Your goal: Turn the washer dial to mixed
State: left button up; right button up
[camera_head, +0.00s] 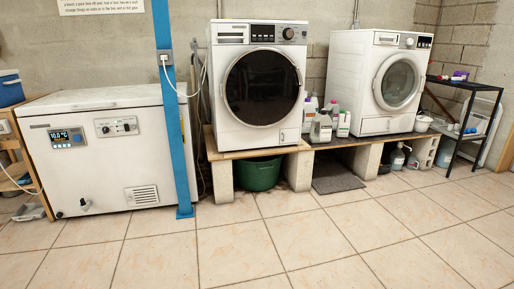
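A white front-loading washer (232,110) with a large dark round door stands on a wooden board over blocks in the middle of the view. Its dial (288,33) is at the upper right of its front panel, beside a dark display. A second white front-loader (340,85) stands to the right, turned slightly, with a smaller knob (409,42) on its top panel. The frame does not show which one the task's dial belongs to, and the dial markings are too small to read. Neither of my grippers is in view.
A white chest freezer (100,155) stands at left behind a blue post (172,120). Detergent bottles (343,124) stand between the machines. A green tub (259,174) sits under the left board. A black shelf (470,110) is at right. The tiled floor (300,235) in front is clear.

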aim_at(289, 33)
jog(key=i+u, duration=0.25)
jog(key=i, duration=1.8)
